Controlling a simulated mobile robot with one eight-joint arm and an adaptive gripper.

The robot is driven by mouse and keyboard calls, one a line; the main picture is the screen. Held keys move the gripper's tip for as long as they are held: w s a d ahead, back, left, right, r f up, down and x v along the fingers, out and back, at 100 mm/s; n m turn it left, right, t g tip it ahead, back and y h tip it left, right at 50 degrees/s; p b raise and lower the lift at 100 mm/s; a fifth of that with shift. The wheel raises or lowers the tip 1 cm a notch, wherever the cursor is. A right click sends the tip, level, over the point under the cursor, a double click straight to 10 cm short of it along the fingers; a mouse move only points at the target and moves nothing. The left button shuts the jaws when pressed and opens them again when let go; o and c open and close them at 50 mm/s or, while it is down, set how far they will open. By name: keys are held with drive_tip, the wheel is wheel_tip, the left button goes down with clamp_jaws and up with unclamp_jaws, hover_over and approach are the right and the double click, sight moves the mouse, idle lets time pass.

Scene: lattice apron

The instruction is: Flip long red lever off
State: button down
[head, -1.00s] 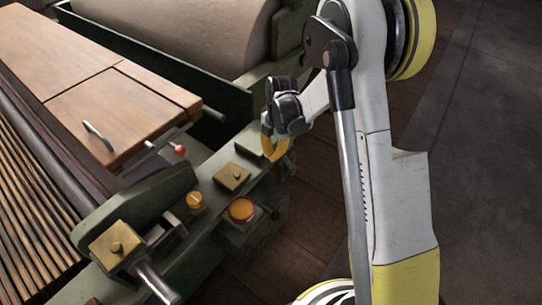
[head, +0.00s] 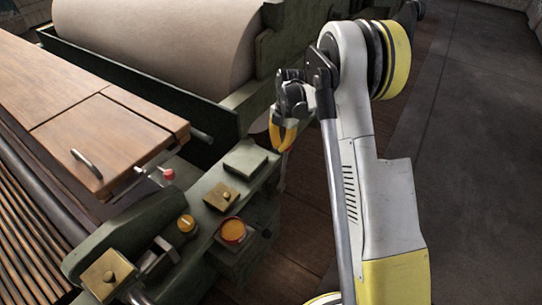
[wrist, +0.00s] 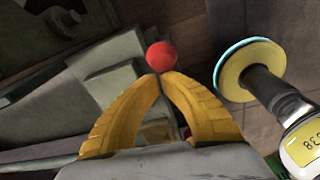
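A small red knob (head: 168,174) on a thin metal rod sticks out beside the wooden panel in the head view. In the wrist view a round red ball (wrist: 161,56) sits just past my fingertips, partly overlapped by them; I cannot tell whether they touch. Its shaft is hidden, and I cannot tell whether it is the same knob. My gripper (head: 281,148) hangs with its yellow fingers down at the right edge of the green machine, right of the knob in the head view. In the wrist view the fingertips (wrist: 162,76) meet, with nothing visible between them.
The green console carries a red-rimmed orange button (head: 233,231), a yellow knob (head: 187,224) and a brass plate (head: 221,196). A large pale roller (head: 160,45) lies behind. The wooden panel (head: 105,140) has a metal handle. Open floor (head: 460,130) lies to the right.

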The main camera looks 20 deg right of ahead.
drive_tip(key=w+d+f, duration=0.1)
drive_tip(key=w+d, duration=0.3)
drive_tip(key=d, duration=0.1)
drive_tip(key=shift+d, duration=0.4)
drive_tip(key=shift+w+d, duration=0.15)
